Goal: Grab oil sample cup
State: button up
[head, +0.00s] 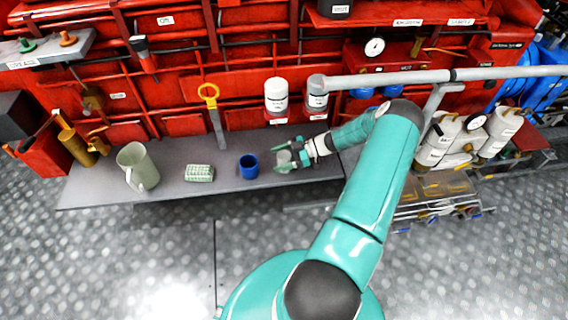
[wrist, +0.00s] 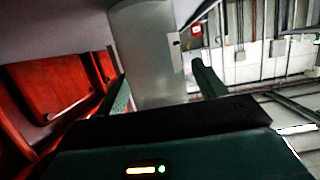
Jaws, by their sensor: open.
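A translucent grey cup (head: 284,157), which looks like the oil sample cup, stands on the grey shelf (head: 325,170) towards its right end. My gripper (head: 277,158) reaches in from the right and is open, with one finger on each side of the cup. In the wrist view the cup (wrist: 147,55) fills the upper middle between the two spread fingers. The left finger is close to its side and a gap shows at the right finger. I cannot tell whether either finger touches it. The cup's base is hidden behind the gripper body in the wrist view.
On the shelf, left of the cup, are a blue cup (head: 249,166), a green-white patterned block (head: 199,173) and a pale green jug (head: 137,167). A grey pipe (head: 430,77) runs above my arm.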

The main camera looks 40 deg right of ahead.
jog(key=shift+a, duration=0.1)
jog(key=c, duration=1.1)
jog(key=shift+o, duration=0.2)
